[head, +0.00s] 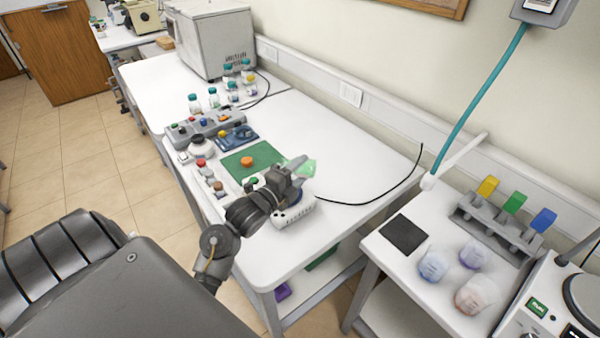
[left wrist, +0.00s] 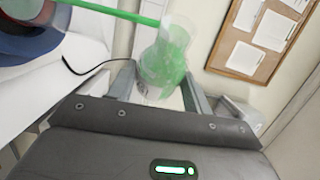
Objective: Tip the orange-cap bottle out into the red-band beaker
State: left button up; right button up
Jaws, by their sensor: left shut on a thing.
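My left gripper (head: 301,169) is shut on a clear bottle of green liquid (head: 306,167). In the left wrist view the bottle (left wrist: 166,58) sits between the two fingers (left wrist: 158,80), tilted and uncapped. A thin green stream (left wrist: 112,11) runs from its mouth towards the upper left. There, a round vessel with a red part (left wrist: 20,9) shows cut off by the frame edge, beside a blue round surface (left wrist: 28,42). In the head view my gripper hides most of this vessel. An orange cap (head: 247,161) lies on the green mat (head: 265,150). My right gripper is not in view.
A white device (head: 293,215) stands under my gripper near the table edge. Small coloured-top items (head: 209,176) line the table's left side. Capped bottles (head: 214,97) stand farther back. A black cable (head: 385,192) crosses the clear right part of the table.

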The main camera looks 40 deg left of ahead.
pick_arm(q)
jog(key=shift+s+a+r+n+t, duration=0.15)
jog(key=shift+r+n+t, duration=0.1)
jog(key=shift+n, duration=0.4)
jog(key=shift+w+a+r+n+t, duration=0.15)
jog(key=shift+r+n+t, duration=0.15)
jog(key=shift+n, duration=0.4)
jog(key=shift+s+a+r+n+t, duration=0.15)
jog(key=shift+r+n+t, duration=0.1)
jog(key=shift+n, duration=0.4)
jog(key=shift+f, duration=0.1)
dwell(1.8)
